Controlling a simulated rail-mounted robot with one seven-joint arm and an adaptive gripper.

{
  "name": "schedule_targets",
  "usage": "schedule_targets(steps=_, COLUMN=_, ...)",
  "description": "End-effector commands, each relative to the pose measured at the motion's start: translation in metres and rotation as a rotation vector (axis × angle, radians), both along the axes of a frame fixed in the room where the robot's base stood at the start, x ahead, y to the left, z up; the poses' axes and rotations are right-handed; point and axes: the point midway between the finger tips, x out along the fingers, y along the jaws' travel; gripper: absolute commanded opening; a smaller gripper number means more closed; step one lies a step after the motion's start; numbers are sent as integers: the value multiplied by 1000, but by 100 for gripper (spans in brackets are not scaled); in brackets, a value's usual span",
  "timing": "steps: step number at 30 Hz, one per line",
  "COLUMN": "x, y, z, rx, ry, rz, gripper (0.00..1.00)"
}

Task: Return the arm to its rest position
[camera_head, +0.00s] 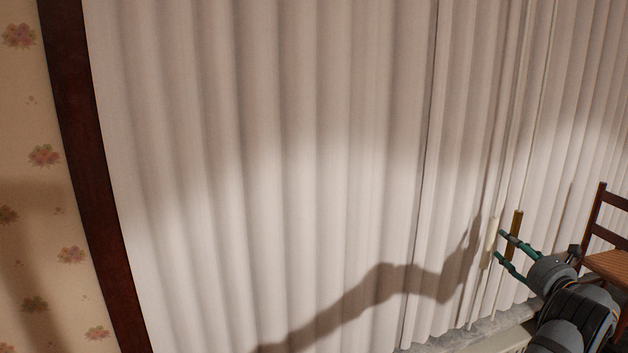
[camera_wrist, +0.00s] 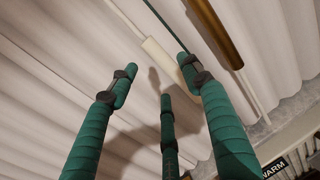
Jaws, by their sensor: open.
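My gripper (camera_head: 508,252) is at the lower right in the head view, in front of the white curtain (camera_head: 270,150). Its green fingers point left toward the curtain, spread apart with nothing between them. In the wrist view my gripper (camera_wrist: 160,85) shows three green fingers with dark joints, open and empty, with the pale curtain folds (camera_wrist: 50,60) beyond. A white handle (camera_head: 490,242) and a brass-coloured handle (camera_head: 515,235) hang on cords close by the fingertips. Whether the fingers touch either handle is unclear.
A brown wooden chair (camera_head: 606,235) stands at the right edge. A pale grey sill (camera_head: 480,335) runs below the curtain. A dark wooden frame (camera_head: 85,150) and floral wallpaper (camera_head: 25,150) are at the left. A dark sign with white letters (camera_wrist: 285,168) is at the lower right of the wrist view.

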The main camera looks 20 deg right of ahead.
Motion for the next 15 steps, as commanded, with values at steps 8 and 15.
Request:
schedule_targets(steps=8, x=16, y=-1, z=0, rx=-1, ry=0, rz=0, gripper=49)
schedule_targets(steps=15, x=17, y=0, z=0, rx=-1, ry=0, rz=0, gripper=49)
